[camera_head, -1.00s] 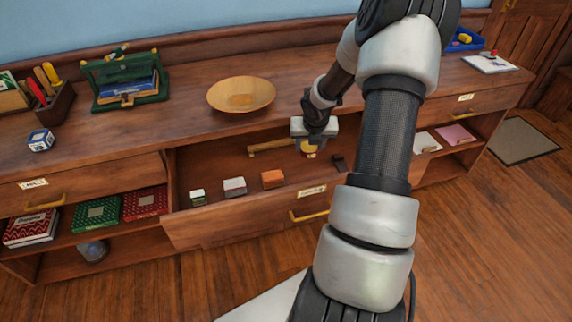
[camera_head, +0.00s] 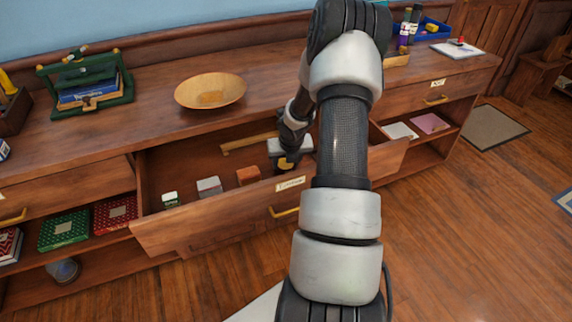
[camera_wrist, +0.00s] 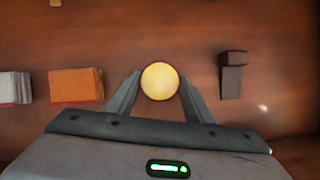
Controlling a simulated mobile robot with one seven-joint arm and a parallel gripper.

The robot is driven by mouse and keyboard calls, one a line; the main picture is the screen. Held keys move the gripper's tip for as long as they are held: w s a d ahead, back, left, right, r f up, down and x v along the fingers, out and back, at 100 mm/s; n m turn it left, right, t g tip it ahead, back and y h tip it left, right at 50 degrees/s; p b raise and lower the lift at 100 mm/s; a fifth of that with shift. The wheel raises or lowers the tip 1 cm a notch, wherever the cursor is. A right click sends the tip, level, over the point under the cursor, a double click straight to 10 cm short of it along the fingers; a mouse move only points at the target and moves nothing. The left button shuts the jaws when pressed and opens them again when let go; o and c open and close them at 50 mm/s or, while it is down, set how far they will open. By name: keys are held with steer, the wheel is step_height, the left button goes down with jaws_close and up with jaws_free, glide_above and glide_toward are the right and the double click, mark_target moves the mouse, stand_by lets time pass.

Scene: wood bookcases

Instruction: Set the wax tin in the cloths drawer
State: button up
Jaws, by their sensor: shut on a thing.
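The wax tin appears as a small round thing with a yellow top (camera_wrist: 160,81). My gripper (camera_wrist: 158,88) is shut on it, one finger on each side. In the head view the tin (camera_head: 285,164) shows under my gripper (camera_head: 287,160), within the open middle drawer (camera_head: 205,225). I cannot tell whether the tin touches the drawer floor. The label on this drawer (camera_head: 290,184) is too small to read surely. Another labelled drawer (camera_head: 437,97) at the right is shut, and its label is also unclear.
In the open drawer lie an orange block (camera_wrist: 76,85) and a grey-white block (camera_wrist: 14,88) left of the tin, and a dark tool (camera_wrist: 232,74) to its right. A green-white box (camera_head: 170,199) and a wooden bar (camera_head: 248,143) are there too. A bowl (camera_head: 210,91) stands on top.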

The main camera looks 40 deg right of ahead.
steer(key=o, duration=1.1)
steer(key=shift+o, duration=0.2)
steer(key=p+v, duration=0.5)
steer(key=v, duration=0.7)
steer(key=shift+r, duration=0.1)
